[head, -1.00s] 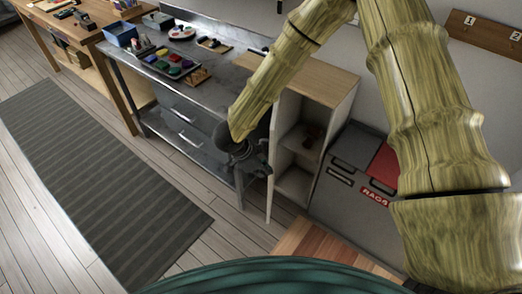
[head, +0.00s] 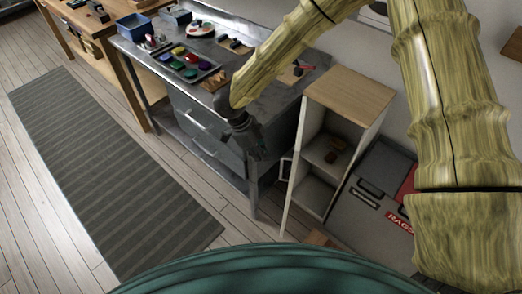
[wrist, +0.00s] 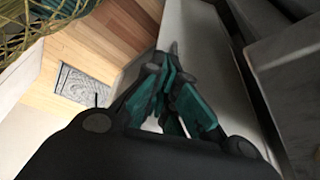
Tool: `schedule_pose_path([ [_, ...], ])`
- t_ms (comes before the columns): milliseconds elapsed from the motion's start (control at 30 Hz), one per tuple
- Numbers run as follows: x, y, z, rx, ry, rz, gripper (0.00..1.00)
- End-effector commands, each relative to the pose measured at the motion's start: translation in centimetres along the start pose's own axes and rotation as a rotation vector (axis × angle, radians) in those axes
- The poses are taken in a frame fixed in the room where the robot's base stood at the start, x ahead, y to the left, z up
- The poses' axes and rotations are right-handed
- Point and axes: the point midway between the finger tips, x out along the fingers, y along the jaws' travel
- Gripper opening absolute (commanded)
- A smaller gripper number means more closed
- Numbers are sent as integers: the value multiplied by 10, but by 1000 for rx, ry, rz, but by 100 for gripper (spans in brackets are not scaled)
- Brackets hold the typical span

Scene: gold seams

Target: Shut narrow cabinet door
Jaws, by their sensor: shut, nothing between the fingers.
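The narrow cabinet (head: 350,90) has a pale wood top and light side walls, and its front is open. Its door (head: 294,192) stands swung out, seen nearly edge-on, with a handle (head: 285,168) on its left face. My gripper (head: 258,153) is shut and empty, left of the door and a little above the handle, in front of the metal bench. I cannot tell whether it touches the door. In the wrist view the teal fingers (wrist: 173,50) are together beside a pale panel (wrist: 205,60), likely the door.
The metal bench (head: 262,108) with drawers stands left of the cabinet, its leg close to the door. A small brown item (head: 333,155) lies on a cabinet shelf. A grey bin labelled RAGS (head: 365,205) stands to the right. A striped mat (head: 110,170) lies on the floor at left.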

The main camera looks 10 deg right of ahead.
Motion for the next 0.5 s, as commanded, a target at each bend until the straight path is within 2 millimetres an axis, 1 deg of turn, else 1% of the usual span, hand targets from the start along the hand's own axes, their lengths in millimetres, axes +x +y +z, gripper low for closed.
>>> schedule_pose_path([
  [33, 10, 0, -2, 2, 3, 4, 0],
  [400, 70, 0, -2, 2, 2, 2, 0],
  [433, 74, 0, -3, 2, 1, 2, 0],
  [500, 75, 0, -15, 3, 2, 2, 0],
])
